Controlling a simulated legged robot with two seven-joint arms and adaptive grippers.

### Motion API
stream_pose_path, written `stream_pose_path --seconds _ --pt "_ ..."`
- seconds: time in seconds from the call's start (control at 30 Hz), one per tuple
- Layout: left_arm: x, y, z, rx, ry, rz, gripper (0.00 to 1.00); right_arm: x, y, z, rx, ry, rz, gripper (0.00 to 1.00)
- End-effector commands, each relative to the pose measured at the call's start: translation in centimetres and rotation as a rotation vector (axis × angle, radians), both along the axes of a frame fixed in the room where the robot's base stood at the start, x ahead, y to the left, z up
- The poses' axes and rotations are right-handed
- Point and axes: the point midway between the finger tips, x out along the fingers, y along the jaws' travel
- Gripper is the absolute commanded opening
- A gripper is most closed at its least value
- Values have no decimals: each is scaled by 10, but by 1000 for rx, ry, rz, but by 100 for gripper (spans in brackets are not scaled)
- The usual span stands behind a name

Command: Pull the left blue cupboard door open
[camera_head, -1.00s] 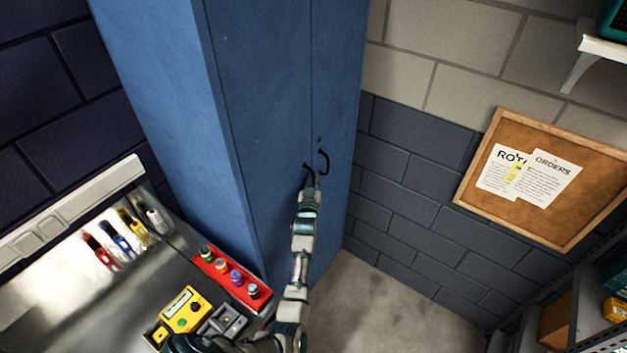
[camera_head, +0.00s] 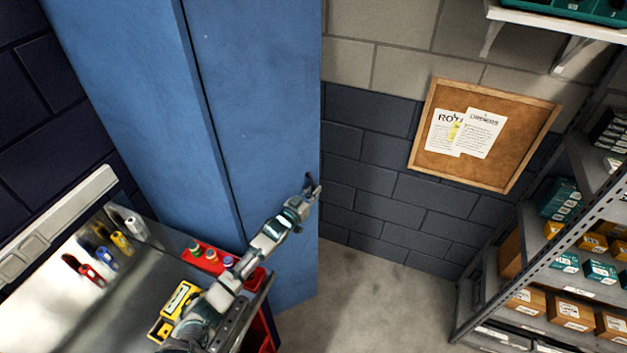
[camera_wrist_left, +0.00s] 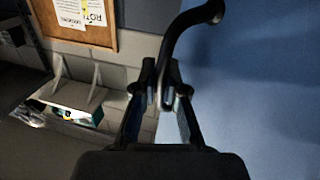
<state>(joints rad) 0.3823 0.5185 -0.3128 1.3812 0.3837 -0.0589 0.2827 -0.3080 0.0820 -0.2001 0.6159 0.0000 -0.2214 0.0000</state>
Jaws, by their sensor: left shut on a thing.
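The blue cupboard (camera_head: 120,90) stands at the upper left in the head view. Its left door (camera_head: 260,90) appears swung out from the cupboard, with its free edge at the right. The right door is hidden behind it. My left gripper (camera_head: 310,188) is at the door's free edge, shut on the dark handle. In the left wrist view the curved black handle (camera_wrist_left: 180,45) runs down between the fingers of the left gripper (camera_wrist_left: 168,95), and the blue door face fills the right side. My right gripper is not in view.
Shelving (camera_head: 560,240) with boxes stands at the right. A corkboard (camera_head: 490,165) hangs behind. The floor (camera_head: 370,290) between is clear.

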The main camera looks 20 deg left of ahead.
Motion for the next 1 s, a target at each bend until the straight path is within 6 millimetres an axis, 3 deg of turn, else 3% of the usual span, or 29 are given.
stream_pose_path --seconds 0.2,0.5,0.8,1.0 --pt "-46 -26 -2 7 4 -193 0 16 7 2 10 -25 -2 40" --pt "-112 -55 -2 4 6 -473 0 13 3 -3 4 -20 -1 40" --pt "-172 -67 -1 -1 4 -708 0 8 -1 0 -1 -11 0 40" --pt "-198 -67 -1 -4 5 -809 0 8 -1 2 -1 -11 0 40"
